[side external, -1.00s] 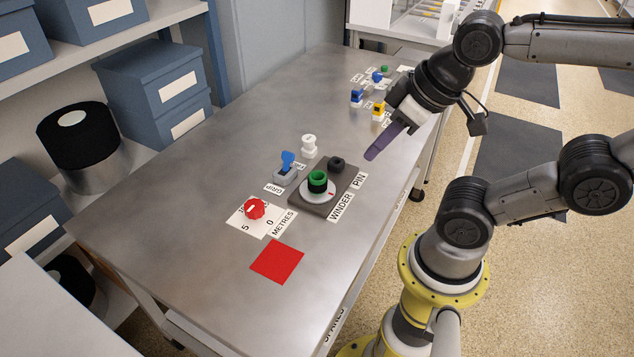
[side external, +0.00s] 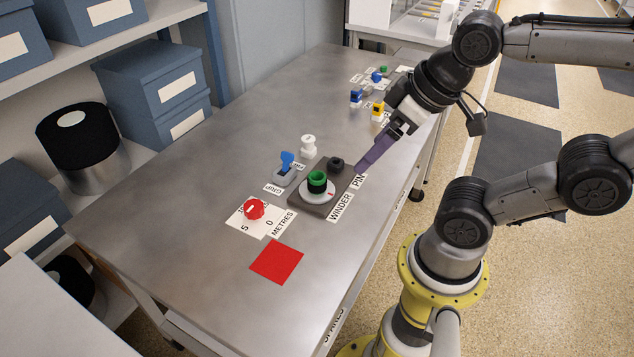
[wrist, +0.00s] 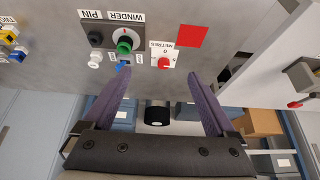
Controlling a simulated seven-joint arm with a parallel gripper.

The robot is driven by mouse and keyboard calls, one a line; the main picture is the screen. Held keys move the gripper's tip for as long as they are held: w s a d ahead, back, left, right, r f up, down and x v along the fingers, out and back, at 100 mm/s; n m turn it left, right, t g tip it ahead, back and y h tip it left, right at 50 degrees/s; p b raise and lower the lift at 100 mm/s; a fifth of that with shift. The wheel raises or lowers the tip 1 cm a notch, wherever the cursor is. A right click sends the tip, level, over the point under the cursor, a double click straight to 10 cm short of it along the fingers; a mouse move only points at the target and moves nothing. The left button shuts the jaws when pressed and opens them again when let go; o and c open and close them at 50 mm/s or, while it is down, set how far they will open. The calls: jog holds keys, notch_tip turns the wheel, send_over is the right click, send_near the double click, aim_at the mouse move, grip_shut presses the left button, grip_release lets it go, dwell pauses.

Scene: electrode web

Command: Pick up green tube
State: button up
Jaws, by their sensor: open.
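The green tube (side external: 317,181) stands upright on the round white disc (side external: 318,193) of the winder, a dark grey block on the steel table. Its top opening looks dark. It also shows in the wrist view (wrist: 124,46), upper left of centre, beyond the left finger's tip. My gripper (side external: 363,168) has long purple fingers and is above the table's right edge, right of the winder and apart from the tube. In the wrist view my gripper (wrist: 160,73) is open, with nothing between its fingers.
A black pin knob (side external: 336,163), white knob (side external: 308,146) and blue grip lever (side external: 287,160) stand close around the winder. A red metres dial (side external: 254,209) and a flat red square (side external: 276,260) lie nearer. The table's left side is clear.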

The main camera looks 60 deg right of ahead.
dwell(0.3)
jog(key=n+g, duration=0.6)
jog(key=n, duration=1.5)
send_over(317, 176)
jog(key=a, duration=0.1)
notch_tip(317, 176, down, 9)
jog(key=f, duration=0.4)
jog(key=s+f, duration=0.1)
jog(key=f, duration=0.2)
jog(key=shift+a+f, duration=0.1)
jog(key=shift+a, duration=0.05)
jog(key=shift+a+f, duration=0.1)
jog(key=shift+f, duration=3.05)
grip_shut()
